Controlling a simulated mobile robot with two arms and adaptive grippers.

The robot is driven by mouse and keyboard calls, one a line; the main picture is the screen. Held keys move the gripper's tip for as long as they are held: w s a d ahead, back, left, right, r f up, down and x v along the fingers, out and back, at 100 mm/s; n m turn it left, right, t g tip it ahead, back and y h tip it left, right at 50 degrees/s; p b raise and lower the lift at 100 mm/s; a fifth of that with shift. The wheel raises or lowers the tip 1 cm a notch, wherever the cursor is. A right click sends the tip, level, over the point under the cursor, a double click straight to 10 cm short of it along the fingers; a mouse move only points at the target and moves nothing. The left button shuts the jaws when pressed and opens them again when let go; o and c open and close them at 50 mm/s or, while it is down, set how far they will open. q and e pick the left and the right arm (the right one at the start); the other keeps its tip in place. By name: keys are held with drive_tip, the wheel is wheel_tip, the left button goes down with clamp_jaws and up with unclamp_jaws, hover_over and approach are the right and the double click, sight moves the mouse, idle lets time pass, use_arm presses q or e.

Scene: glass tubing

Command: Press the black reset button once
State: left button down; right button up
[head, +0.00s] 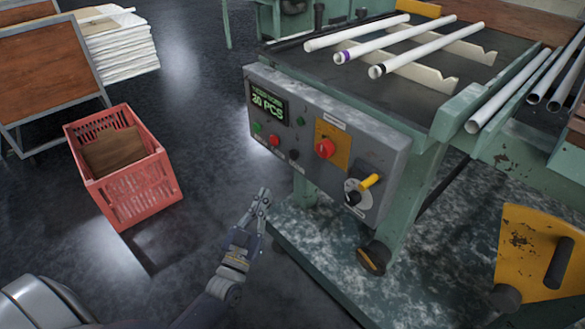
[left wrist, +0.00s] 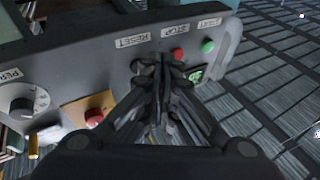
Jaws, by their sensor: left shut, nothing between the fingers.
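The grey control panel (head: 330,135) stands on the front of a green machine. The black reset button (head: 293,154) is at the right end of a row with a green button (head: 257,127) and a red button (head: 274,140). In the left wrist view, the RESET label (left wrist: 132,40) shows, and the black button (left wrist: 136,67) is partly hidden beside the fingers. My left gripper (head: 265,193) is shut and empty, below and in front of the panel in the head view. Its fingertips (left wrist: 163,64) overlap the panel in the wrist view; contact cannot be told. My right gripper is out of view.
A red emergency knob (head: 325,148) and a dial with a yellow handle (head: 362,189) are on the panel's right half. White tubes (head: 400,43) lie on the machine above.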

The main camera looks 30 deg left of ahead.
sight(295, 154)
use_arm(q)
wheel_tip(295, 154, up, 8)
drive_tip(key=s+a+n+t+y+b, duration=0.1)
drive_tip(key=t+y+b, duration=0.1)
drive_tip(key=t, duration=0.1)
drive_tip(key=shift+s+a+n, duration=0.25)
drive_tip(key=shift+s+n, duration=0.05)
drive_tip(key=shift+s, duration=0.1)
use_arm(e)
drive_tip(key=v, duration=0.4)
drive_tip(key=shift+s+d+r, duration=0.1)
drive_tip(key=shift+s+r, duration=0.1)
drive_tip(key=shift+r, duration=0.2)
use_arm(q)
drive_tip(key=shift+w, duration=0.1)
drive_tip(key=w+d+b, duration=0.3)
drive_tip(key=w, duration=0.5)
drive_tip(key=shift+d, duration=0.2)
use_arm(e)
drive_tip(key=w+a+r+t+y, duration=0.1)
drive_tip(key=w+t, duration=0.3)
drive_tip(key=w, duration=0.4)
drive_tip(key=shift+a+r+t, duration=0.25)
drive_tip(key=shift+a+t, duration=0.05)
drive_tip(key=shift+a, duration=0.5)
